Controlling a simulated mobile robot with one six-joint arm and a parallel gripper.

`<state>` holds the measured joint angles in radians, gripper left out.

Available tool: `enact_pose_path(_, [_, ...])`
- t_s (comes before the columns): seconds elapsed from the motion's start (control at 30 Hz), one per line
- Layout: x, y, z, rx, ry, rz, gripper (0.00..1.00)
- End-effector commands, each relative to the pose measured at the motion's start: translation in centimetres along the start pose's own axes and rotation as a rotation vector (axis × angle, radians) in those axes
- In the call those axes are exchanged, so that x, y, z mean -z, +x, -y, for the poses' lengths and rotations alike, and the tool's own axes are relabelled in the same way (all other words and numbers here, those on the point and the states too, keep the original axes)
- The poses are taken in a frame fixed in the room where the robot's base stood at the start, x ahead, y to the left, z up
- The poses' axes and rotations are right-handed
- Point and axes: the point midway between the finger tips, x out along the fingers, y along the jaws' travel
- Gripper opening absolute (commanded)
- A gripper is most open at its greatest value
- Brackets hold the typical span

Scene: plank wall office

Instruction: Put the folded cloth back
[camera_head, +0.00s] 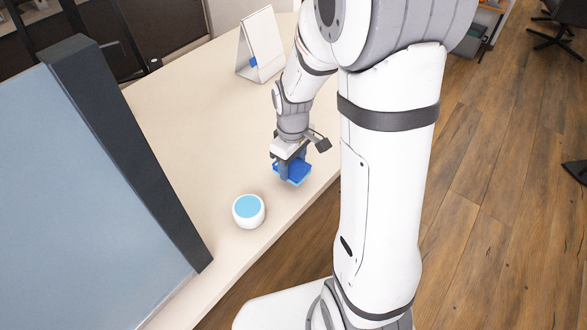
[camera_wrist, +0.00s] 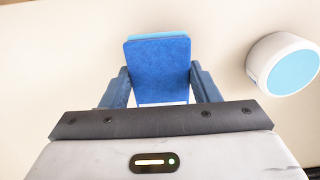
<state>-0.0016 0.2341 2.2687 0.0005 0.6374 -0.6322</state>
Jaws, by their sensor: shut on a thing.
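The folded cloth (camera_wrist: 158,68) is a dark blue, roughly square bundle with a lighter blue strip at its far edge in the wrist view. It also shows as a small blue block (camera_head: 297,172) near the table's front edge in the head view. My gripper (camera_wrist: 160,88) has one dark blue finger on each side of the cloth and is shut on it. In the head view my gripper (camera_head: 288,163) points down over the table and covers part of the cloth. I cannot tell whether the cloth touches the table or is just above it.
A white round device with a light blue top (camera_head: 249,210) stands on the pale table (camera_head: 190,115), left of and nearer than the cloth. A white stand-up card (camera_head: 260,45) is at the back. A large monitor-like panel (camera_head: 80,200) fills the left. The table's middle is clear.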

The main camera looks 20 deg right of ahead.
Motion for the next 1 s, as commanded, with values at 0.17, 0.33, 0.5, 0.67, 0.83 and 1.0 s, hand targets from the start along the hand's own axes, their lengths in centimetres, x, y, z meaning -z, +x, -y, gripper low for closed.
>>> enact_pose_path(0.17, [-0.1, 2.4, 0.0, 0.002, 0.001, 0.003, 0.37])
enact_pose_path(0.33, [-0.1, 2.4, 0.0, 0.001, 0.001, 0.001, 0.37])
enact_pose_path(0.5, [-0.1, 2.5, 0.0, 0.001, 0.001, 0.001, 0.58])
enact_pose_path(0.67, [-0.1, 2.5, 0.0, 0.001, 0.002, 0.001, 0.71])
enact_pose_path(0.83, [-0.1, 2.5, -0.1, 0.0, 0.002, 0.001, 0.77])
enact_pose_path(1.0, [-0.1, 2.3, -0.1, 0.0, 0.002, 0.0, 0.77])
